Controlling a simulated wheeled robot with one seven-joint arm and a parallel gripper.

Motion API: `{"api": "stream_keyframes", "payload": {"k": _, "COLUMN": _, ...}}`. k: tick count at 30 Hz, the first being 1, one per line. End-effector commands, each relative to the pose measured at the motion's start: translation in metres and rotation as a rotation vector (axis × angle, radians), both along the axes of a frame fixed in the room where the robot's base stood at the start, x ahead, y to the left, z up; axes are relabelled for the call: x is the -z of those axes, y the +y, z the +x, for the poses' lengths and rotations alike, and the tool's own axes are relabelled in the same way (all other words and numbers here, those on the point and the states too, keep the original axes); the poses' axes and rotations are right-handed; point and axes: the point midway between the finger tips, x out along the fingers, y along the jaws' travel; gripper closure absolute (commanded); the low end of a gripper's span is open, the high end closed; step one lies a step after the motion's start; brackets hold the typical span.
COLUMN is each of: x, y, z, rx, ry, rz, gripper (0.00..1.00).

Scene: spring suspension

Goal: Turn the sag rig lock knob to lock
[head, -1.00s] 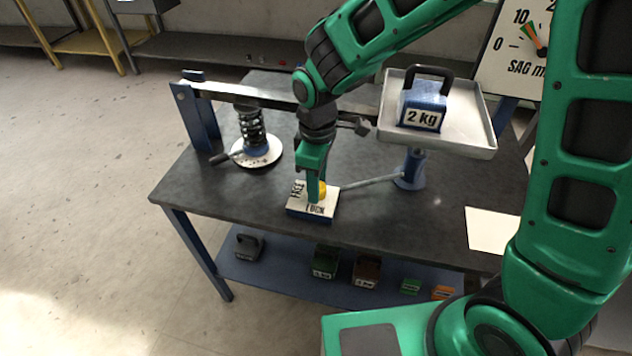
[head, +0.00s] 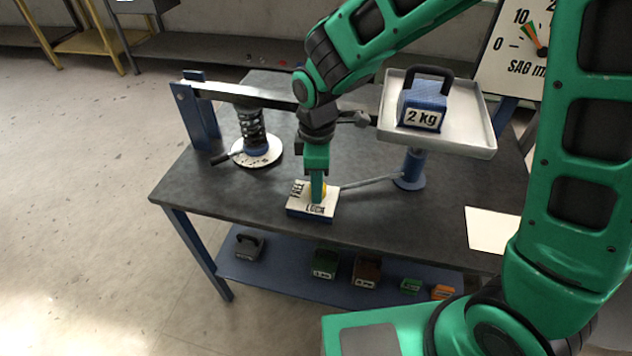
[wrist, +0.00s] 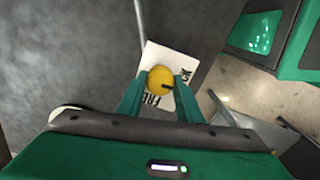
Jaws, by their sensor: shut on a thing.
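The lock knob is yellow and round. It shows in the wrist view (wrist: 158,79) between my fingers, and a sliver shows in the head view (head: 324,190). A short dark mark on it points right in the wrist view, roughly toward the partly visible LOCK lettering. The knob sits on a white-topped block (head: 298,205) with FREE and LOCK lettering. My gripper (head: 318,197) points down over the block and is shut on the knob, one finger on each side in the wrist view (wrist: 160,84). In the head view my gripper hides most of the knob.
A spring (head: 252,128) stands under a lever beam (head: 240,94) at the left. A tray (head: 470,140) with a blue 2 kg weight (head: 422,105) is at the right. A rod (head: 368,181) runs from the block to a blue post (head: 410,172). The table front (head: 400,222) is clear.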

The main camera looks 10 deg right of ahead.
Motion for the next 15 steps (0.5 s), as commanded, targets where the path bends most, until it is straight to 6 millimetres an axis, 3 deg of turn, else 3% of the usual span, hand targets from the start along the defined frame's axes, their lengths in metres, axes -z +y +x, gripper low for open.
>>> {"api": "stream_keyframes", "payload": {"k": 1, "x": -0.0008, "y": -0.0045, "z": 0.0041, "rx": 0.012, "ry": -0.006, "rz": -0.005, "gripper": 0.9}}
{"api": "stream_keyframes", "payload": {"k": 2, "x": -0.0008, "y": -0.0045, "z": 0.0042, "rx": 0.012, "ry": -0.006, "rz": -0.005, "gripper": 0.66}}
{"api": "stream_keyframes", "payload": {"k": 4, "x": -0.0008, "y": -0.004, "z": 0.0038, "rx": 0.011, "ry": -0.007, "rz": -0.004, "gripper": 0.49}}
{"api": "stream_keyframes", "payload": {"k": 15, "x": -0.0041, "y": -0.0015, "z": 0.0019, "rx": 0.005, "ry": -0.004, "rz": -0.002, "gripper": 0.49}}
